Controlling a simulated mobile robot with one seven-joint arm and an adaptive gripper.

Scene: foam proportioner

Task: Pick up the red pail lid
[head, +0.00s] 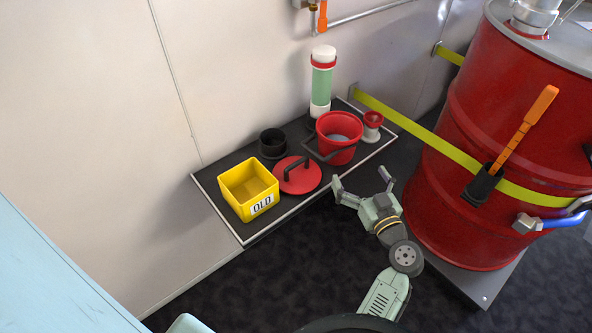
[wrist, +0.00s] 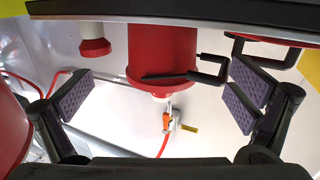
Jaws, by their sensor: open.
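The red pail lid (head: 309,182), a round disc with a black handle on top, lies on the dark shelf mat between the yellow bin and the red pail. In the wrist view a red edge with a dark handle, apparently the lid (wrist: 277,39), shows at upper right. My gripper (head: 362,181) is open and empty, in front of the shelf and to the right of the lid, apart from it. Its two padded fingers (wrist: 160,92) are spread wide in the wrist view, with the red pail (wrist: 160,50) between them in the picture.
The red pail (head: 338,150) stands right of the lid. A yellow bin marked OLD (head: 240,178) is at left and a black cup (head: 272,143) behind. A green-white cylinder (head: 321,85) and small red-white cup (head: 371,132) stand farther back. A strapped red drum (head: 475,130) is at right.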

